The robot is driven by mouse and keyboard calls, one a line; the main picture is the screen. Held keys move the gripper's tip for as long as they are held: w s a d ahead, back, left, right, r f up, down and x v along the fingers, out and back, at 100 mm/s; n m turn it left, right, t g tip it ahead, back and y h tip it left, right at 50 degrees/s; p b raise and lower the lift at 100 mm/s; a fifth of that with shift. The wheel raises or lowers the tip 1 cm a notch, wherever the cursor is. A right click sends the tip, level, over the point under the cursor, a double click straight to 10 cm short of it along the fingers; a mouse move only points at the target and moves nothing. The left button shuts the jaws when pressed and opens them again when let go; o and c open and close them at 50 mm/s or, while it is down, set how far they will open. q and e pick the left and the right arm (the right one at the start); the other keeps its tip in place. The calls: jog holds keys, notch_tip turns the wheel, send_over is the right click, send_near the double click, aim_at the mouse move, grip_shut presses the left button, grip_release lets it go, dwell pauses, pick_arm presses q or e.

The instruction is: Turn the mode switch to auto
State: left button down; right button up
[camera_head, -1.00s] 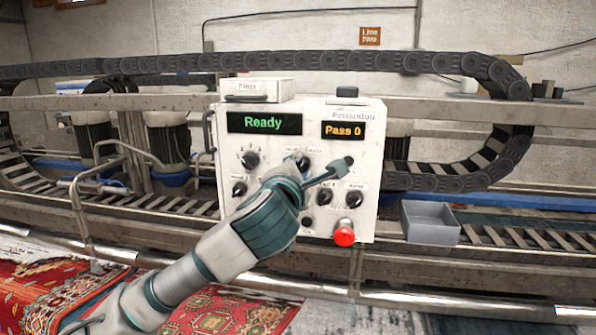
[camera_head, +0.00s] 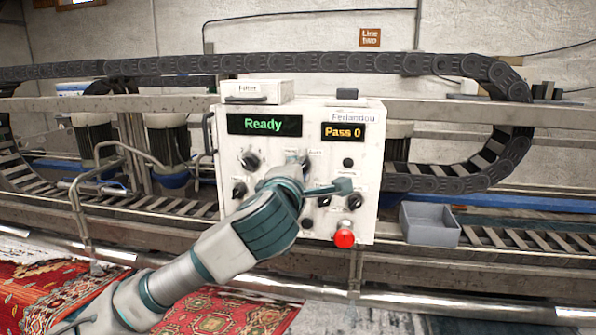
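The white control panel (camera_head: 370,165) stands in the middle, with green "Ready" and orange "Pass 0" displays and several black knobs. One teal finger points right across the panel. My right gripper is out of view.
A red stop button (camera_head: 344,238) sits at the panel's lower edge. A grey open bin (camera_head: 430,224) stands to the right. A box (camera_head: 258,91) rests on the panel's top left. Other knobs (camera_head: 355,202) lie close to my finger.

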pick_arm(q)
jog(key=c, duration=0.9)
grip_release()
jog(key=shift+w, duration=0.15)
jog(key=shift+o, duration=0.3)
jog(key=shift+w+f, duration=0.1)
jog(key=shift+w, duration=0.05)
jog(key=s+a, duration=0.2)
jog(key=s, duration=0.9)
jog(key=shift+s, duration=0.3)
jog(key=shift+a+f, duration=0.1)
